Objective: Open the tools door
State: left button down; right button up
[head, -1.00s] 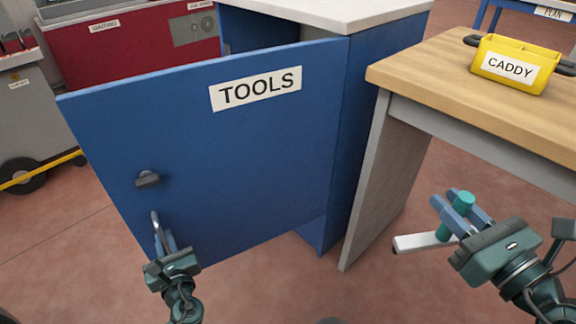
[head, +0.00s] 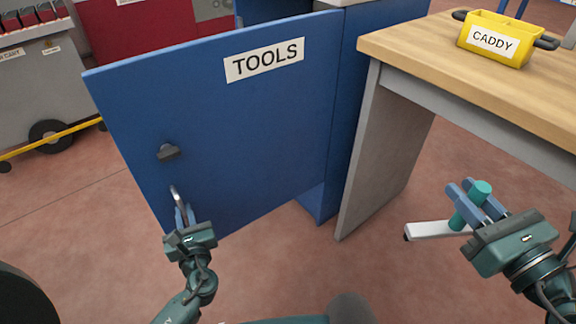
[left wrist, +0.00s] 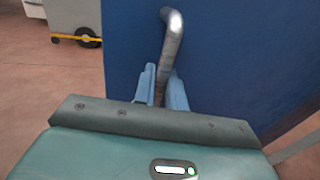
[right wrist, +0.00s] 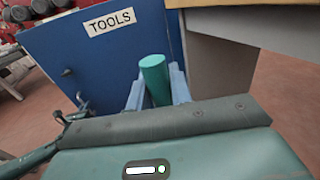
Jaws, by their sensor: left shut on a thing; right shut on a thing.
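The blue tools door (head: 215,120) stands swung out from its blue cabinet (head: 350,110), hinged at its right side. It carries a TOOLS label (head: 264,60) and a dark latch knob (head: 168,152). My left gripper (head: 184,214) is shut on the door's metal handle (head: 177,196), low near the door's free edge. The bent silver handle also shows between the fingers in the left wrist view (left wrist: 172,45). My right gripper (head: 474,202) is shut on a teal cylinder (head: 470,206) with a pale bar (head: 436,230) beside it, in front of the bench. The teal cylinder also shows in the right wrist view (right wrist: 154,78).
A wooden-topped bench (head: 430,55) with a grey side panel stands right of the cabinet, with a yellow caddy (head: 497,38) on it. A grey wheeled cart (head: 40,90) and a red cabinet (head: 130,32) stand behind the door.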

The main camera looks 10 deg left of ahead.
pick_arm(q)
jog(key=shift+s+d, duration=0.1)
jog(key=shift+d, duration=0.2)
pick_arm(e)
jog(key=shift+s+d, duration=0.15)
pick_arm(q)
jog(key=c, duration=1.5)
grip_release()
jog(key=shift+c, duration=0.2)
jog(key=shift+s, duration=0.1)
pick_arm(e)
jog(key=shift+s+d, duration=0.1)
